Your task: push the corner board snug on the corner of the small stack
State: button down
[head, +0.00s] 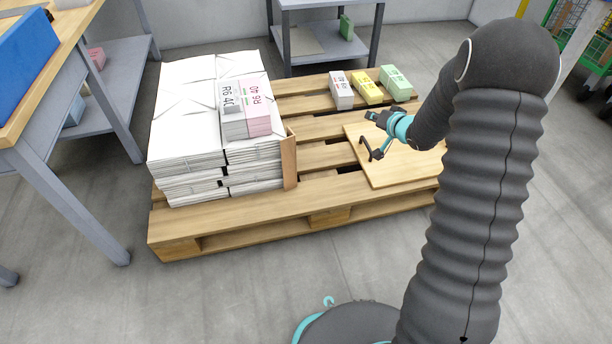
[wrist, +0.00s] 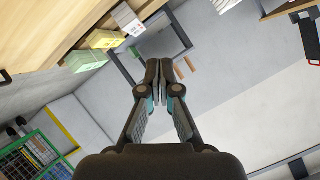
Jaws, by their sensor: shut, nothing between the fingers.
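The small stack (head: 190,130) is made of white wrapped bundles on the left part of the wooden pallet. The brown corner board (head: 290,162) stands upright at the stack's near right corner. I cannot tell whether a thin gap is left between board and stack. My gripper (head: 372,115) is in the air over the right part of the pallet, to the right of the corner board and apart from it. In the wrist view my gripper (wrist: 167,78) is shut with nothing between its fingertips. The corner board is not in the wrist view.
Grey and pink packs (head: 246,108) lie on top of the stack. A wooden panel with a black handle (head: 385,168) lies on the pallet. White, yellow (head: 367,88) and green packs sit at the pallet's back. Tables stand left (head: 70,170) and behind.

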aim_at(296, 177)
jog(key=s+a+f+m+g+y, duration=0.1)
jog(key=s+a+f+y, duration=0.1)
jog(key=f, duration=0.5)
jog(key=s+a+f+m+g+y, duration=0.1)
jog(key=s+a+f+y, duration=0.1)
jog(key=s+f+y, duration=0.2)
jog(key=s+a+f+g+y, duration=0.1)
jog(key=s+a+f+y, duration=0.1)
jog(key=f, duration=0.8)
jog(key=shift+s+a+m+g+y, duration=0.2)
jog(key=shift+s+y, duration=0.2)
jog(key=shift+y, duration=0.25)
jog(key=shift+s+a+m+g+y, duration=0.1)
jog(key=shift+s+a+m+y, duration=0.1)
jog(key=shift+s+y, duration=0.35)
jog(key=shift+w+a, duration=0.1)
jog(key=x, duration=0.9)
jog(key=shift+a+b, duration=0.3)
jog(key=shift+a, duration=0.1)
jog(key=a, duration=0.3)
jog(key=shift+s+r, duration=0.1)
jog(key=shift+s, duration=0.3)
jog(key=shift+s+a, duration=0.1)
jog(key=shift+a, duration=0.25)
jog(key=shift+s+a, duration=0.35)
jog(key=shift+a, duration=0.6)
jog(key=shift+a+r, duration=0.1)
jog(key=shift+a, duration=0.1)
